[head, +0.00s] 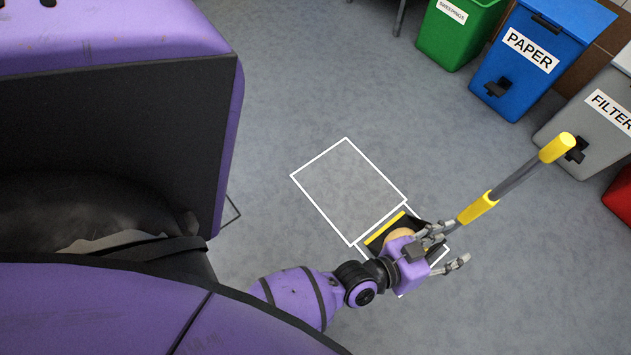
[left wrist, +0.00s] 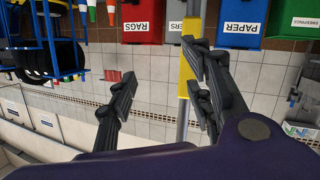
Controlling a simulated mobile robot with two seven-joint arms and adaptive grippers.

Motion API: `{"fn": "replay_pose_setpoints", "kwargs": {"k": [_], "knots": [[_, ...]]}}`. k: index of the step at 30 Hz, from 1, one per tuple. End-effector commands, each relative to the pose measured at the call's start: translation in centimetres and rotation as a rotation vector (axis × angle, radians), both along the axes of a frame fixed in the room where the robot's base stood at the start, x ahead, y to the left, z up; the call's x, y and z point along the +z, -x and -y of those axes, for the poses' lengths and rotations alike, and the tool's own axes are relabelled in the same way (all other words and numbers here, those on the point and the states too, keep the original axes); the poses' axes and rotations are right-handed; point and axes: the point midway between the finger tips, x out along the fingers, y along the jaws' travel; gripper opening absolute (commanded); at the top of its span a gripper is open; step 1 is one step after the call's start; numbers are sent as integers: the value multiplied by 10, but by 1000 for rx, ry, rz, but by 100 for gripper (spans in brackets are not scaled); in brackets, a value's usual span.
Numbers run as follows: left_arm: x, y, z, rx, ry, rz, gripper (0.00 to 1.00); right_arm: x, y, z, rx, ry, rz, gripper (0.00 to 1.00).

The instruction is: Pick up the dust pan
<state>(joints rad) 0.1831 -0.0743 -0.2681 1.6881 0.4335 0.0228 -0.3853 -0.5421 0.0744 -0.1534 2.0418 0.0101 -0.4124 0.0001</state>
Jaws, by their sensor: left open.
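The dust pan (head: 385,228) lies on the grey floor in the head view, a black pan with a yellow front edge. Its long grey handle (head: 517,177) rises to the upper right, with a yellow grip low down and another at the top. A tan, rounded thing shows in the pan, partly covered by my left gripper (head: 453,247). That gripper is open and beside the lower yellow grip. In the left wrist view the handle's yellow grip (left wrist: 188,68) stands close to the right-hand fingers of my open left gripper (left wrist: 160,82); contact is unclear. My right gripper is not in view.
White lines (head: 322,210) mark rectangles on the floor around the pan. Green (head: 455,35), blue paper (head: 530,60) and grey filter (head: 590,125) bins stand at the upper right. A large purple body fills the left. The floor between is clear.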

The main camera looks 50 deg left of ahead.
Motion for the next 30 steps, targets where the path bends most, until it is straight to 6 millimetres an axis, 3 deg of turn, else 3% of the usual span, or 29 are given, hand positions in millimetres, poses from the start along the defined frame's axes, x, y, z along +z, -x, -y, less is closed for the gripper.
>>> {"fn": "replay_pose_setpoints", "kwargs": {"k": [1,5,9,13,22,30], "knots": [[-10,-20,15,13,14,58,47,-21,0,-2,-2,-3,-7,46],[-6,-57,27,106,-7,197,47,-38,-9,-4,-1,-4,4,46],[-3,-57,4,224,-107,245,47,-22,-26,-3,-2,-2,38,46],[2,-58,-11,274,-186,274,47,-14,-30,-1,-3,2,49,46],[1,-86,-12,273,-212,281,47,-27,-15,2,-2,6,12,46],[-7,-124,-15,271,-212,280,47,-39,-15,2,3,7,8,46]]}}
